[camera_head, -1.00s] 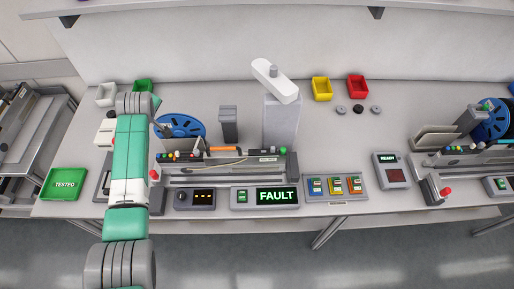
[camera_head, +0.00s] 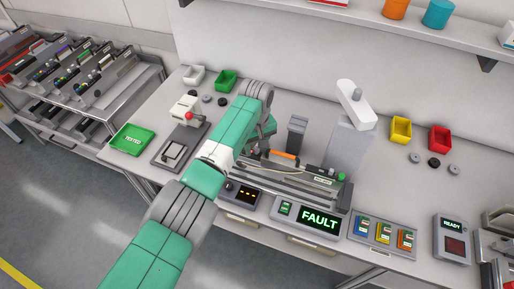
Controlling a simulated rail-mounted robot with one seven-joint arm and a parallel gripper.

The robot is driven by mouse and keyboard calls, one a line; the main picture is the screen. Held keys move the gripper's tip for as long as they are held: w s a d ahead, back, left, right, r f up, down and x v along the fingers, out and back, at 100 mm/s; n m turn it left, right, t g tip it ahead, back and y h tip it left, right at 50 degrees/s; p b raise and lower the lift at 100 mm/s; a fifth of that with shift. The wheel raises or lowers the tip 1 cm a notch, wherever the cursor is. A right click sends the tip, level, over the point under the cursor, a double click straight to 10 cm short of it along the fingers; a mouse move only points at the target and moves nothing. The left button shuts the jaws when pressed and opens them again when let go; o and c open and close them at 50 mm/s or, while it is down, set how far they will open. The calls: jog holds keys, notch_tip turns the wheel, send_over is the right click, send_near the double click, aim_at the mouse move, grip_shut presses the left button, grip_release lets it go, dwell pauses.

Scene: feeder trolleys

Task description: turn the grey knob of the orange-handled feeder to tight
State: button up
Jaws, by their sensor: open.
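The feeder with the orange handle (camera_head: 285,155) lies in the machine bay (camera_head: 310,186) in the middle of the bench. A thin pale yellow strip runs along it. I cannot make out its grey knob; my arm covers the feeder's left part. My green and grey arm reaches up from the bottom left and bends down behind its own elbow, just left of the orange handle. My gripper is hidden behind the arm, so its jaws do not show. The display (camera_head: 319,219) in front of the bay reads FAULT.
A white press-like device (camera_head: 186,111) and a green TESTED tray (camera_head: 133,139) stand left of my arm. A grey column (camera_head: 348,147) with a white head rises behind the bay. A trolley (camera_head: 88,93) with several feeders stands at the far left. A READY box (camera_head: 453,238) is at right.

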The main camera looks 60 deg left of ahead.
jog(key=shift+f, duration=0.35)
jog(key=shift+c, duration=0.2)
grip_shut()
